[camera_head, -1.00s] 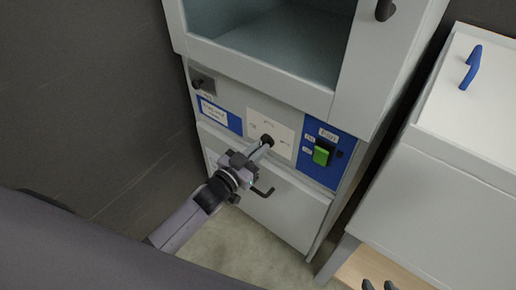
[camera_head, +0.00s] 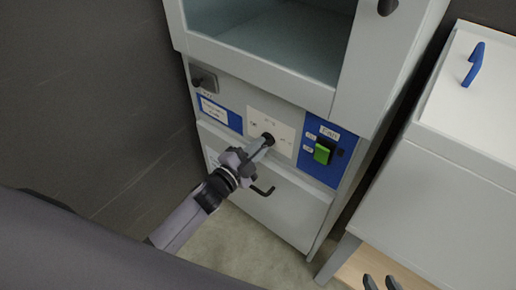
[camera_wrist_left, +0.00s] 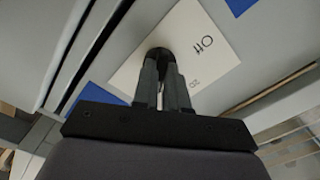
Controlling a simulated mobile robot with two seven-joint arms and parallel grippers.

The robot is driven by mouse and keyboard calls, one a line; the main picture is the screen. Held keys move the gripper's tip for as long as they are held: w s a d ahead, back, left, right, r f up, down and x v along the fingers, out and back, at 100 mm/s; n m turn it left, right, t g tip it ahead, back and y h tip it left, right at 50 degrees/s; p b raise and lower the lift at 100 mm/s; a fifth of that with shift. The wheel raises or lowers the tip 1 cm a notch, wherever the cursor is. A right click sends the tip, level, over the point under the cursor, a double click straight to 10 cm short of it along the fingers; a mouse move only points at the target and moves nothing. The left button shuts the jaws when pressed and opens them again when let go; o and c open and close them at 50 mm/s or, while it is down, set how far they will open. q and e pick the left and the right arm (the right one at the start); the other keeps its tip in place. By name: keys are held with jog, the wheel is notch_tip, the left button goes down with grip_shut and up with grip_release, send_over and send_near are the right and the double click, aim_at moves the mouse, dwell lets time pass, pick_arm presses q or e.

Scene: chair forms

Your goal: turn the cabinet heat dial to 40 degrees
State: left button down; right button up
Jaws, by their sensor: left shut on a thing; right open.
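The cabinet (camera_head: 260,88) stands in the middle of the head view. Its heat dial (camera_head: 268,138) is a small black knob on a white plate (camera_head: 285,132) with markings. In the left wrist view the dial (camera_wrist_left: 158,54) sits between my fingertips, and the plate (camera_wrist_left: 205,68) shows "Off" and "20". My left gripper (camera_head: 264,144) is shut on the dial, and its fingers also show in the left wrist view (camera_wrist_left: 163,72). They cover part of the dial, so I cannot read its setting. My right gripper (camera_head: 379,283) is open at the bottom edge, apart from the cabinet.
A green switch (camera_head: 322,152) sits on a blue panel right of the dial. A black hooked handle (camera_head: 263,191) is on the lower door. A white box with a blue handle (camera_head: 473,64) stands at right.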

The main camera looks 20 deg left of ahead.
pick_arm(q)
jog(key=shift+m, duration=1.2)
pick_arm(e)
jog(key=shift+a, duration=0.3)
pick_arm(q)
jog(key=c, duration=1.2)
grip_release()
jog(key=shift+o, duration=0.2)
jog(key=shift+s, duration=0.1)
jog(key=v, duration=0.7)
jog(key=shift+p, duration=0.35)
pick_arm(e)
jog(key=shift+s+d+f, duration=0.35)
jog(key=shift+s+d, duration=0.1)
